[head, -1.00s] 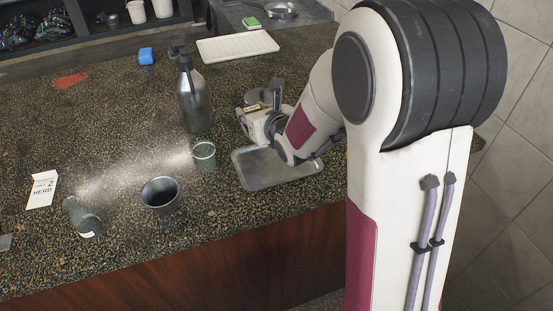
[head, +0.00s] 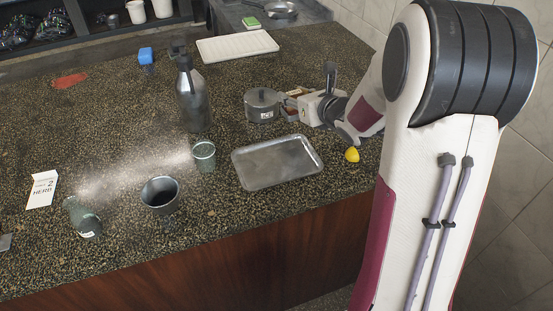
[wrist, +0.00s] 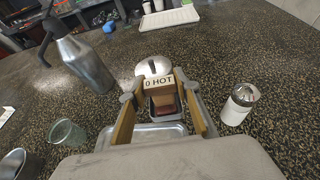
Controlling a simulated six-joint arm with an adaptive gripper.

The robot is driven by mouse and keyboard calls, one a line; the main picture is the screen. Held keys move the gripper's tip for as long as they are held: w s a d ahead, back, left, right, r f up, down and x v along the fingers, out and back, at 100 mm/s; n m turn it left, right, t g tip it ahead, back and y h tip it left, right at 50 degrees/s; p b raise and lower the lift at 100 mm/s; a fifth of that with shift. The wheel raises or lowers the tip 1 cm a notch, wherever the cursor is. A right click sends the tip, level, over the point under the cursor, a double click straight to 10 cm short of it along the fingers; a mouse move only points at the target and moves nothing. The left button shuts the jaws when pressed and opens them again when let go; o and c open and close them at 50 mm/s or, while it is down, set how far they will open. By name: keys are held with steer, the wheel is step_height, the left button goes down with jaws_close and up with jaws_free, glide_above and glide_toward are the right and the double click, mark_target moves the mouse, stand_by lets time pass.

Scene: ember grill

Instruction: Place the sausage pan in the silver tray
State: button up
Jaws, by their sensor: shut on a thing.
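The silver tray (head: 277,163) lies flat and empty on the counter in the head view. Part of what looks like its metal shows low in the wrist view (wrist: 150,134). My gripper (head: 295,106) is behind and to the right of the tray, beside the lidded pot. In the wrist view its yellowish fingers (wrist: 160,93) are closed on the sausage pan (wrist: 166,105), a small pan with reddish-brown contents. A label reading "0 HOT" (wrist: 158,82) shows between the fingers. The fingers cover much of the pan, and I cannot tell its height above the counter.
The lidded pot (head: 262,106) stands close to my gripper. A lemon (head: 352,155) lies right of the tray. A steel bottle (head: 192,98), a glass (head: 203,156) and a dark cup (head: 160,194) stand left. A white-bodied shaker (wrist: 239,103) stands right in the wrist view.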

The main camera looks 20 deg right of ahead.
mark_target(290, 113)
steer(key=shift+r+n+y, duration=0.5)
steer(key=shift+r+y, duration=0.1)
steer(key=shift+r, duration=0.15)
steer(key=shift+a+r+n+y, duration=0.1)
steer(key=shift+r+n+y, duration=0.2)
steer(key=shift+n+y, duration=0.15)
steer(key=shift+s+a+r+n+g+y, duration=0.25)
steer(key=shift+s+a+n+g+y, duration=0.05)
steer(key=shift+n+y, duration=0.15)
steer(key=shift+s+a+n+g+y, duration=0.3)
steer(key=shift+s+a+n+y, duration=0.15)
steer(key=shift+n+y, duration=0.2)
steer(key=s+a+f+n+g+y, duration=0.1)
steer(key=s+a+n+g+y, duration=0.2)
steer(key=s+a, duration=0.3)
steer(key=shift+n+y, duration=0.45)
steer(key=shift+y, duration=0.1)
step_height(290, 113, down, 6)
steer(key=shift+f, duration=0.15)
steer(key=shift+f, duration=0.15)
